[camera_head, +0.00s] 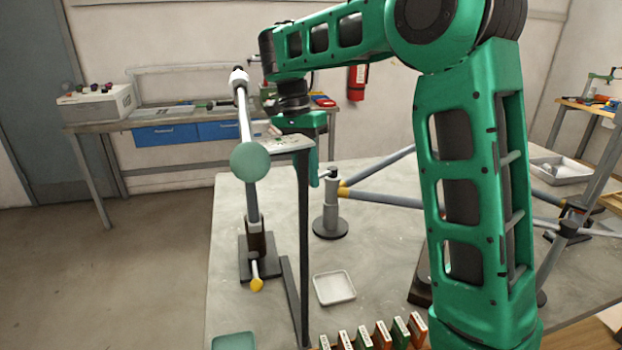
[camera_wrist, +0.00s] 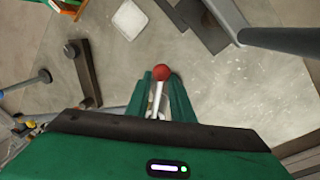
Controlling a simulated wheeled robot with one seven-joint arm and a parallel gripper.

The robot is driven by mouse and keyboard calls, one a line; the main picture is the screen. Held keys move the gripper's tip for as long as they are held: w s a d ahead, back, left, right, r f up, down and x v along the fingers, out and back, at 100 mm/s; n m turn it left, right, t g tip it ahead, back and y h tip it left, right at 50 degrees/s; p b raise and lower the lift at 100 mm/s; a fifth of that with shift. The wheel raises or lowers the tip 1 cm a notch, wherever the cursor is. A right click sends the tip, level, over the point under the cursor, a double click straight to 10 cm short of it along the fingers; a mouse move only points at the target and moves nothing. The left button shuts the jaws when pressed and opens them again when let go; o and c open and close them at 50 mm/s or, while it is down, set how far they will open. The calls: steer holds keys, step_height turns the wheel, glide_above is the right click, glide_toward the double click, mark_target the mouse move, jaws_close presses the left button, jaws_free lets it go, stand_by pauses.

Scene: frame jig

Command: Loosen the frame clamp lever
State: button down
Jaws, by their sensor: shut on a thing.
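The lever shows in the wrist view as a pale rod with a red ball knob (camera_wrist: 161,73). My gripper (camera_wrist: 161,82) is closed around the rod, one green finger on each side, with the knob standing out at the fingertips. In the head view my gripper (camera_head: 314,165) points down beside a grey clamp post (camera_head: 331,205) on a round black base. A dark upright partly hides the gripper there, and the red knob cannot be seen. Blue-grey frame tubes (camera_head: 385,199) with yellow ends meet at the post.
A tall stand with a teal ball (camera_head: 250,160) and a yellow-knobbed lever (camera_head: 257,284) stands left of my gripper. A white tray (camera_head: 334,288) and several small boxes (camera_head: 380,335) lie nearer. A grey pole (camera_wrist: 280,39) crosses the wrist view's right. Bare tabletop lies between.

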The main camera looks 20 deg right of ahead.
steer(key=w+a+m+y, duration=0.1)
steer(key=w+m, duration=0.5)
steer(key=m, duration=0.1)
steer(key=shift+w+a+r, duration=0.15)
steer(key=shift+w, duration=0.15)
stand_by(0.4)
steer(key=c, duration=1.8)
jaws_free()
steer(key=shift+c, duration=0.2)
step_height(320, 180, up, 10)
steer(key=w, duration=0.2)
steer(key=shift+d+r, duration=0.2)
steer(key=shift+d, duration=0.05)
